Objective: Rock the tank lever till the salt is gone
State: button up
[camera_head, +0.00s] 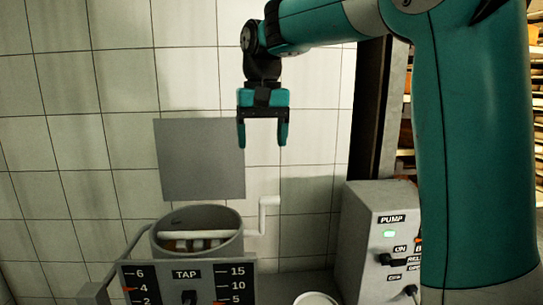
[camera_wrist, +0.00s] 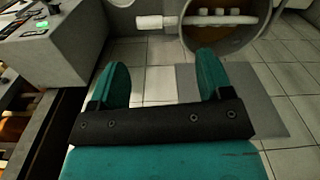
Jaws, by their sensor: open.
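The tank (camera_head: 240,238) is a round grey tub at the lower left of the head view. A white bar (camera_head: 190,235) lies across its inside. A white bent handle (camera_head: 268,203), likely the lever, stands just right of the tank. In the wrist view, the tank (camera_wrist: 262,40) is at the top, and a white cylinder (camera_wrist: 157,21), likely the same handle, sticks out to its left. My gripper (camera_head: 262,145) is open and empty, well above the handle and apart from it. Its two fingers (camera_wrist: 162,62) stand spread in the wrist view. I cannot make out any salt.
A panel marked TAP (camera_head: 187,285) with two scales stands before the tank. A grey pump box (camera_head: 366,225) with a green light is to the right. A grey square plate (camera_head: 200,160) is on the tiled wall behind. A white round rim (camera_head: 315,298) shows at the bottom.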

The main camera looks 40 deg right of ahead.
notch_tip(320, 180, up, 4)
jog(key=d+m, duration=0.2)
jog(key=d, duration=0.1)
jog(key=p, duration=0.2)
send_near(270, 197)
notch_tip(270, 197, down, 9)
jog(key=shift+w+f, duration=0.2)
jog(key=shift+c, duration=0.2)
